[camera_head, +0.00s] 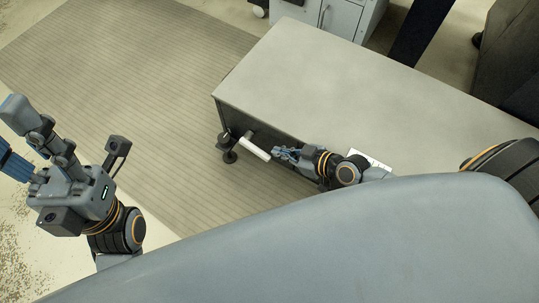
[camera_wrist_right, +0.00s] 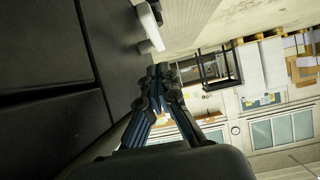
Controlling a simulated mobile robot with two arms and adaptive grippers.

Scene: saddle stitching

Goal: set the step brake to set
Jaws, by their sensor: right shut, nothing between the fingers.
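A white bar-shaped lever (camera_head: 255,149) sticks out from the dark side of a grey-topped step unit (camera_head: 350,85), near its lower left corner. I take it to be the step brake; its setting cannot be read. My right gripper (camera_head: 279,153) is shut and empty, just right of the lever's end. In the right wrist view the fingertips (camera_wrist_right: 162,72) meet just below the white lever (camera_wrist_right: 150,27), which lies beside the dark side panel. Whether they touch it cannot be told. My left gripper (camera_head: 12,135) is raised at the left with fingers apart, partly out of frame.
Black wheel-like feet (camera_head: 229,155) sit beside the lever. A ribbed mat (camera_head: 130,75) leaves clear floor left of the unit. A grey cabinet (camera_head: 335,15) stands behind. A white label or card (camera_head: 370,159) shows beside my right wrist.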

